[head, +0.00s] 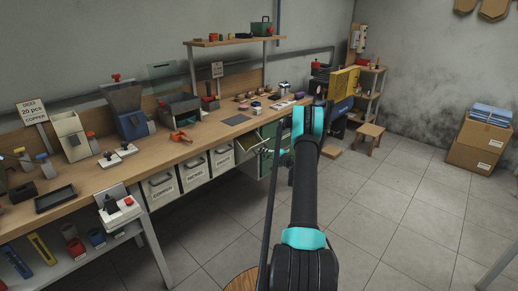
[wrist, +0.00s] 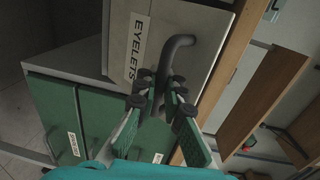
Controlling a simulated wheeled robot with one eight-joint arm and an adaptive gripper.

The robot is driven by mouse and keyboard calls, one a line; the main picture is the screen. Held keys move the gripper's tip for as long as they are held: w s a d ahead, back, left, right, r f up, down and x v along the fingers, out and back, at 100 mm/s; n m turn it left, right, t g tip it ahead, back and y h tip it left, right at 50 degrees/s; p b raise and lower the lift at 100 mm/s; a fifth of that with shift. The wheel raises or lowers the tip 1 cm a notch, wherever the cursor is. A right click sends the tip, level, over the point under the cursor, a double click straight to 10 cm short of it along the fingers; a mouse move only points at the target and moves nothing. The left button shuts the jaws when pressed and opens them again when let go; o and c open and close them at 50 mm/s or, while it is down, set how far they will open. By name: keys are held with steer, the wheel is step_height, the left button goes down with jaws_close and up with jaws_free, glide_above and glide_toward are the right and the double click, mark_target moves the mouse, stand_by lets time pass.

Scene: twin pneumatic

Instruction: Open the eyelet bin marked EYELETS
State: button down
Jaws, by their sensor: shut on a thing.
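The eyelet bin (wrist: 200,22) has a pale front with a white label (wrist: 136,47) reading EYELETS and a dark curved handle (wrist: 181,42). In the wrist view my gripper (wrist: 162,90) is shut on the lower part of this handle, with a green-padded finger on each side. In the head view the eyelet bin (head: 247,143) is at the right end of the row under the bench, and its front seems to stand out at a slant. My arm hides most of the gripper there. The bin's contents are not visible.
Other pale bins (head: 193,174) hang to the left under the workbench (head: 150,150). A green cabinet (wrist: 58,107) with labelled drawers stands beside the eyelet bin. A wooden stool (head: 368,132) and cartons (head: 480,145) are to the right. The floor (head: 400,210) between is clear.

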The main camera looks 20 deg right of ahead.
steer(key=shift+s+d+f, duration=0.4)
steer(key=shift+s+f, duration=0.2)
steer(key=shift+f, duration=0.15)
steer(key=c, duration=1.9)
jaws_free()
steer(key=v, duration=1.2)
steer(key=shift+r, duration=0.1)
